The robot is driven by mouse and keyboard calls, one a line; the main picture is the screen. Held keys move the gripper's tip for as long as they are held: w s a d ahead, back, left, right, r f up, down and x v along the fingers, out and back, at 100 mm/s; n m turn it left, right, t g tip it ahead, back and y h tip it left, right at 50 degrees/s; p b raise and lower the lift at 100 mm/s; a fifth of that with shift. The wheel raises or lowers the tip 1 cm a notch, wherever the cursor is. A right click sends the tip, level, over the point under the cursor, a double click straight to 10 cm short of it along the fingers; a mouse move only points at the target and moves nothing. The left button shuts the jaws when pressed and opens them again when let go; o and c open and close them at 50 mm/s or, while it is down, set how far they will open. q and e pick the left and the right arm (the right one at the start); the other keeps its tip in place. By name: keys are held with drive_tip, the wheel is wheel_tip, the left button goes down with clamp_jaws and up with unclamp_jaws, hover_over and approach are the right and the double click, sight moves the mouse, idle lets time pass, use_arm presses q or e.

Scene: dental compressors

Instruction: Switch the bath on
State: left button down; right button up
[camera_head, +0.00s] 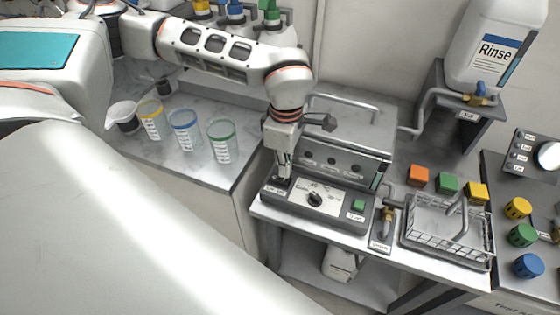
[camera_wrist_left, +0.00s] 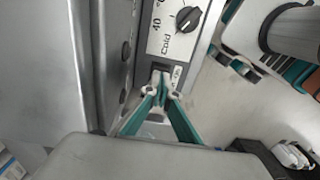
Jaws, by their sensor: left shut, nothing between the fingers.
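The bath (camera_head: 350,122) is a grey metal box with a lid and a handle, standing on the steel table. Its front control panel (camera_head: 335,200) has a black dial (camera_head: 315,198), a green button (camera_head: 359,205) and, at the left end, a dark switch partly hidden by my gripper. My left gripper (camera_head: 283,178) points down at that left end, its fingers shut and empty. In the left wrist view the fingertips (camera_wrist_left: 161,92) are at the dark switch (camera_wrist_left: 160,69), beside the dial (camera_wrist_left: 188,19). Whether they touch it, and the switch's position, I cannot tell.
Three graduated beakers (camera_head: 185,130) stand on the left counter. Right of the panel are a brass-coloured tap (camera_head: 387,218) and a wire basket (camera_head: 450,255). Coloured blocks (camera_head: 447,183) lie behind the basket. A Rinse canister (camera_head: 490,50) stands on a raised stand at back right.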

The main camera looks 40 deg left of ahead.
sight(284, 180)
use_arm(q)
drive_tip(key=shift+f+b, duration=0.65)
drive_tip(key=shift+f, duration=0.5)
idle(0.5)
drive_tip(key=shift+r, duration=0.1)
drive_tip(key=shift+r+p, duration=1.5)
drive_tip(key=shift+r, duration=0.5)
drive_tip(key=shift+r+p, duration=1)
drive_tip(key=shift+r, duration=0.5)
drive_tip(key=shift+s+f, duration=0.1)
